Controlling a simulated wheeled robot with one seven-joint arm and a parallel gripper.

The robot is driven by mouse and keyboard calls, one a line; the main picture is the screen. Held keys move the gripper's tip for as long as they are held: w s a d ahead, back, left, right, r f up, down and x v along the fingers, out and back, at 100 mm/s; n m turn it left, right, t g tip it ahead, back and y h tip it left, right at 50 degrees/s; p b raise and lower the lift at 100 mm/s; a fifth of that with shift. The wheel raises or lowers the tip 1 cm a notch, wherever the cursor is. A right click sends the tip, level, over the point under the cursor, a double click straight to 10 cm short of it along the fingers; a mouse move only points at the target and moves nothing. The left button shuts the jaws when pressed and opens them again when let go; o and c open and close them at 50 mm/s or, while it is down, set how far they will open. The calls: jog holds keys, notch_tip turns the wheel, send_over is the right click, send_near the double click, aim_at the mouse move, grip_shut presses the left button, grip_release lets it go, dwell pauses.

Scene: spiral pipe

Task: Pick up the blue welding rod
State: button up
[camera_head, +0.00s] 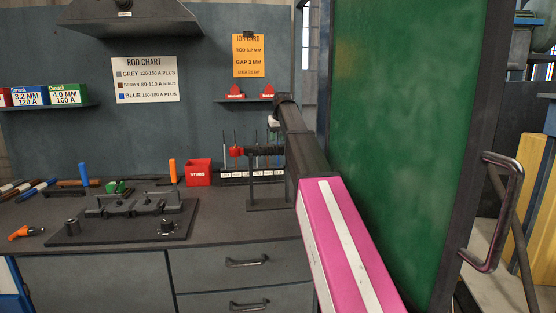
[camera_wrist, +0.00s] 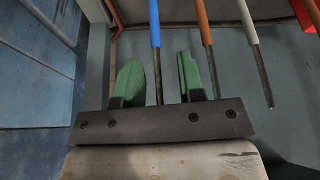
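In the wrist view a blue welding rod (camera_wrist: 155,24), with a dark bare end, runs down the picture between the two green fingers of my gripper (camera_wrist: 158,74). The fingers are apart, with a gap on each side of the rod. I cannot tell whether the rod lies at fingertip depth. A brown rod (camera_wrist: 203,24) and a grey rod (camera_wrist: 249,24) are to its right. In the head view my gripper cannot be made out behind my arm, and this blue rod cannot be picked out.
In the head view, a labelled rack (camera_head: 252,176) stands at the back of the bench beside a red stubs box (camera_head: 198,172). A black stand (camera_head: 266,205) is in front. Several coloured rods (camera_head: 38,188) lie at the left. A green panel (camera_head: 405,130) is close on the right.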

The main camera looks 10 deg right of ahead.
grip_shut()
notch_tip(320, 180, up, 10)
dwell(0.6)
